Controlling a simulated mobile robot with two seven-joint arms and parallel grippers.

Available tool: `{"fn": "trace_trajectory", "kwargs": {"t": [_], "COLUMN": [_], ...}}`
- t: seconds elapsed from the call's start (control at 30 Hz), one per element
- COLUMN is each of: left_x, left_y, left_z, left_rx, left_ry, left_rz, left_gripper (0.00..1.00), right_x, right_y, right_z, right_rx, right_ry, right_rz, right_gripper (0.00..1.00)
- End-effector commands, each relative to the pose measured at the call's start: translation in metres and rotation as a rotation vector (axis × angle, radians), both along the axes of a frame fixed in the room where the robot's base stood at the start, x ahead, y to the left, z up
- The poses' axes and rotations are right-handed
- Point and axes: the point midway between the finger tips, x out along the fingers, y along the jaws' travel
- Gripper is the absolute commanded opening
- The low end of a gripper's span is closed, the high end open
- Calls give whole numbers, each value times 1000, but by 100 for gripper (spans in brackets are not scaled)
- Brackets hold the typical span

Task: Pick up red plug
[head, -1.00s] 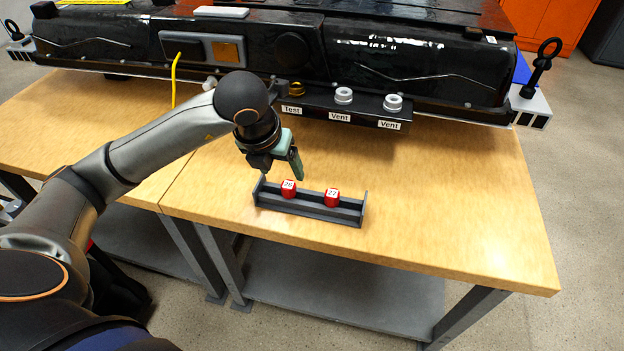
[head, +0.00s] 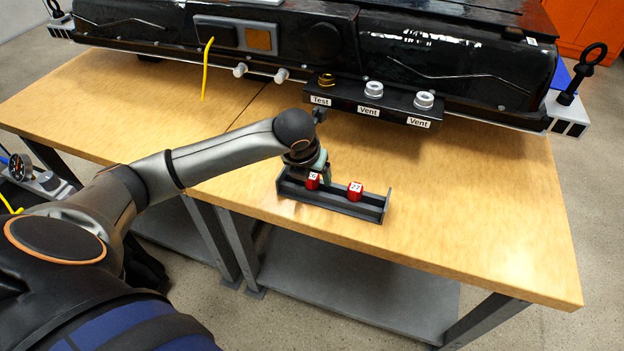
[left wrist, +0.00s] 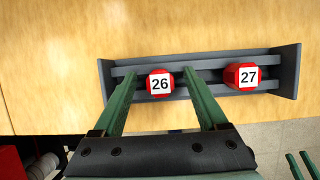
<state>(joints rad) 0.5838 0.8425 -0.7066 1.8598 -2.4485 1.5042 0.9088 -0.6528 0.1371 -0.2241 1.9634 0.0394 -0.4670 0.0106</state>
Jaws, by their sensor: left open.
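Two red plugs with white number labels sit in a dark grey rack (head: 386,209) on the wooden table. Plug 26 (head: 312,181) is on the left and plug 27 (head: 355,191) on the right. My left gripper (head: 321,170) is open at plug 26 and partly covers it in the head view. In the left wrist view its green fingers (left wrist: 159,76) are on either side of plug 26 (left wrist: 160,85), with gaps visible. Plug 27 (left wrist: 242,76) is outside the right finger. Two green strips at that view's lower right look like my right gripper's fingers, cut off by the edge.
A large black battery pack (head: 440,65) lies along the table's back. Its front ledge carries Test and Vent labels (head: 369,111) and round fittings. A yellow cable (head: 206,70) hangs at the left. The table (head: 490,210) is clear right of the rack.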

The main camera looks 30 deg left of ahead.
Motion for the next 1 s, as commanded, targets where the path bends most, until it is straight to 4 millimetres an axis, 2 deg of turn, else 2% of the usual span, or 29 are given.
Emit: {"fn": "trace_trajectory", "kwargs": {"t": [0.27, 0.9, 1.0], "left_x": [1, 1, 1], "left_y": [0, 0, 0], "left_z": [-3, -3, -3], "left_rx": [-1, -1, -1], "left_ry": [0, 0, 0], "left_rz": [-1, 0, 0], "left_gripper": [74, 2, 0], "right_x": [1, 1, 2], "right_y": [0, -1, -1], "right_z": [0, 0, 1], "right_rx": [-1, -2, -2], "right_ry": [0, 0, -1], "right_rz": [0, -1, -1], "right_gripper": [50, 50, 50]}}
